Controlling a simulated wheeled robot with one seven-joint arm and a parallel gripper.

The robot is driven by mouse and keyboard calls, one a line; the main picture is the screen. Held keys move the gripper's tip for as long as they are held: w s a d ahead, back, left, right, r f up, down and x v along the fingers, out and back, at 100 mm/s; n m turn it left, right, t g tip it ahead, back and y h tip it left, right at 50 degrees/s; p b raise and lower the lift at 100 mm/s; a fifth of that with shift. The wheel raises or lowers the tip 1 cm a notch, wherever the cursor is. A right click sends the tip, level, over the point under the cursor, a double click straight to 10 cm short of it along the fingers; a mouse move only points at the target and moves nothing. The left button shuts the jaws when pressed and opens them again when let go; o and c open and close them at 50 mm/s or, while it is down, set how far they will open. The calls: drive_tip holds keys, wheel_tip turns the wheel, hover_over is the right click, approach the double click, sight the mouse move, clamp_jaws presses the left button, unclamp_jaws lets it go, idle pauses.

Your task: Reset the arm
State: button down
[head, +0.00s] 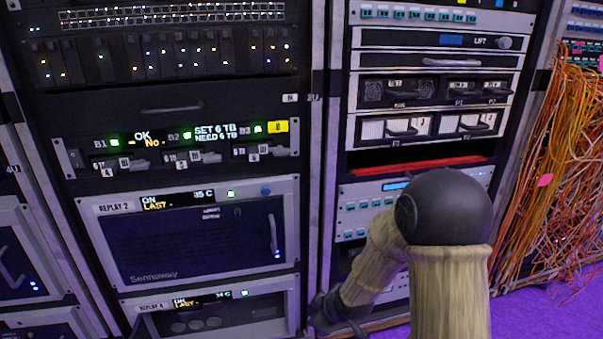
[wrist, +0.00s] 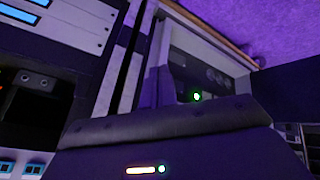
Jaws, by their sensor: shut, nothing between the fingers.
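My arm, with pale ribbed sleeves and a black round joint, reaches in from the bottom right of the head view and bends down to the left. My gripper (head: 335,312) is the small dark end low in the head view, in front of the racks near the floor. It is shut and holds nothing. Its fingertips are too small and dark to make out. In the wrist view a dark padded body with a lit bar, which looks like part of my own wrist, fills the lower middle.
The left rack (head: 170,170) holds the replay units (head: 190,245). The right rack (head: 430,60) has drawers and a red-lined open slot (head: 405,168), partly behind my arm. Orange cables (head: 545,170) hang at the right. Purple floor (head: 550,315) shows bare at the bottom right.

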drive_tip(key=s+d+r+m+g+h+p, duration=0.1)
drive_tip(key=s+d+r+m+g+h, duration=0.1)
drive_tip(key=s+d+r+m, duration=0.5)
drive_tip(key=s+d+r+m+g+h, duration=0.1)
drive_tip(key=s+d+r+m, duration=0.3)
drive_tip(key=s, duration=0.5)
drive_tip(key=w+r+p+v, duration=0.1)
drive_tip(key=w+p+v, duration=0.3)
drive_tip(key=p+v, duration=1.3)
drive_tip(key=w+r+p+v, duration=0.1)
drive_tip(key=w+p+v, duration=0.3)
drive_tip(key=p+v, duration=1.4)
drive_tip(key=w+a+r+p+v, duration=0.1)
drive_tip(key=w+p+v, duration=0.3)
drive_tip(key=p+v, duration=1.4)
drive_tip(key=shift+w+m+p, duration=0.3)
drive_tip(key=shift+p, duration=0.95)
drive_tip(key=shift+a, duration=0.1)
drive_tip(key=shift+w, duration=0.15)
